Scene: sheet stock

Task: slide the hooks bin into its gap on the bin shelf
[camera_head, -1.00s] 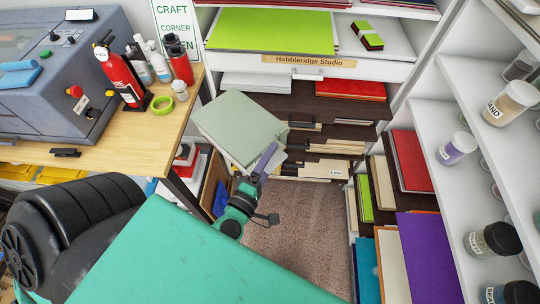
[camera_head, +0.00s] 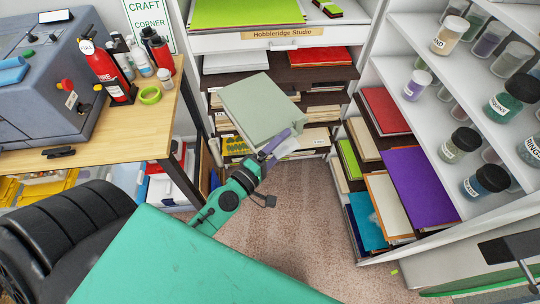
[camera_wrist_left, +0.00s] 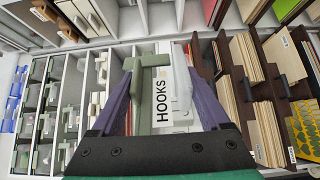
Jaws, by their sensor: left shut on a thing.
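The hooks bin (camera_head: 262,108) is a pale grey-green box, held raised and tilted in front of the low dark shelves in the head view. My left gripper (camera_head: 280,146), with purple fingers, is shut on its near side. In the left wrist view, the fingers (camera_wrist_left: 158,72) close around the grey-green handle of the bin, beside its white HOOKS label (camera_wrist_left: 176,98). White shelving with several small bins (camera_wrist_left: 62,95) shows at the left there; I cannot tell which opening is the gap. My right gripper is in neither view.
A wooden table (camera_head: 140,128) with a fire extinguisher (camera_head: 106,72) and a grey machine stands at the left. White jar shelves (camera_head: 410,70) and a lower rack with a purple sheet (camera_head: 418,185) stand at the right. Carpet (camera_head: 300,215) between them is clear.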

